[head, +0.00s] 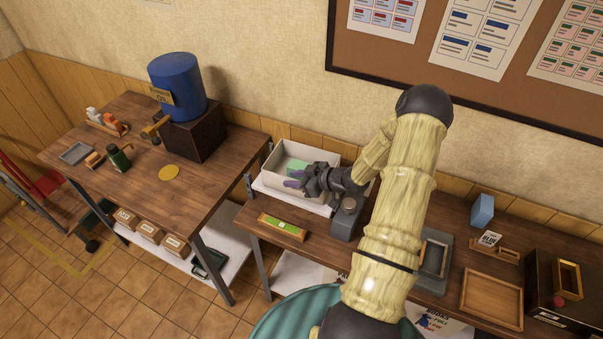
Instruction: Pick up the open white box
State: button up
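The open white box (318,156) stands on a pale surface at the left end of the middle workbench, against the wall. Something green (297,166) lies inside it. My gripper (292,179) reaches in from the right, over the box's right part and opening. My gripper and wrist hide part of the box's right side.
A grey device with a round knob (349,203) stands close to the box's right. A small wooden tray with a green item (282,227) lies in front. The left table (205,180) holds a blue barrel (178,87) on a dark block. A wooden tray (491,300) lies right.

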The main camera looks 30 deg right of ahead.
grip_shut()
jog(key=shift+r, duration=0.1)
notch_tip(320, 180, up, 10)
jog(key=b, duration=0.2)
jog(key=shift+b, duration=0.35)
dwell(0.3)
dwell(0.4)
